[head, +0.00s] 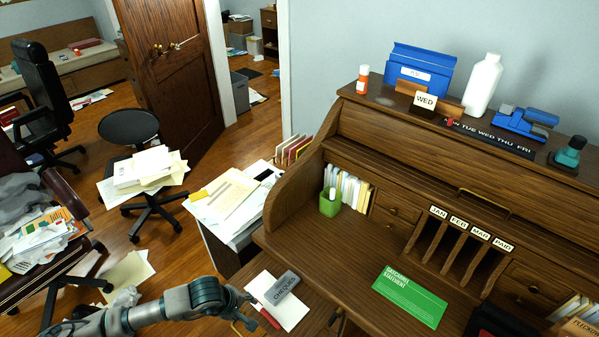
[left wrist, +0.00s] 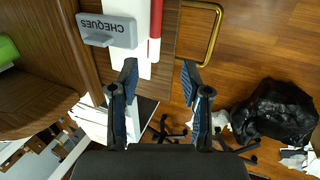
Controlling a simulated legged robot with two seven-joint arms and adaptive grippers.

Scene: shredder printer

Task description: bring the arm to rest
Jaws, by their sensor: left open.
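My left arm comes in from the lower left in the head view. My left gripper (head: 246,306) is at the left front of the roll-top desk (head: 290,205), beside a pull-out surface holding white paper and a grey CHEQUES stamp (head: 280,287). In the left wrist view, the two dark fingers of my left gripper (left wrist: 160,76) are apart with nothing held between them. The CHEQUES stamp (left wrist: 107,31) and a red-and-white marker (left wrist: 155,30) lie beyond the fingertips. My right gripper is not in view.
A brass handle (left wrist: 215,35) is close to the right finger. A green statement sheet (head: 410,297) lies on the desk. A paper-stacked stool (head: 150,195) and cluttered chair (head: 35,240) stand left. A black bag (left wrist: 275,108) is on the floor.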

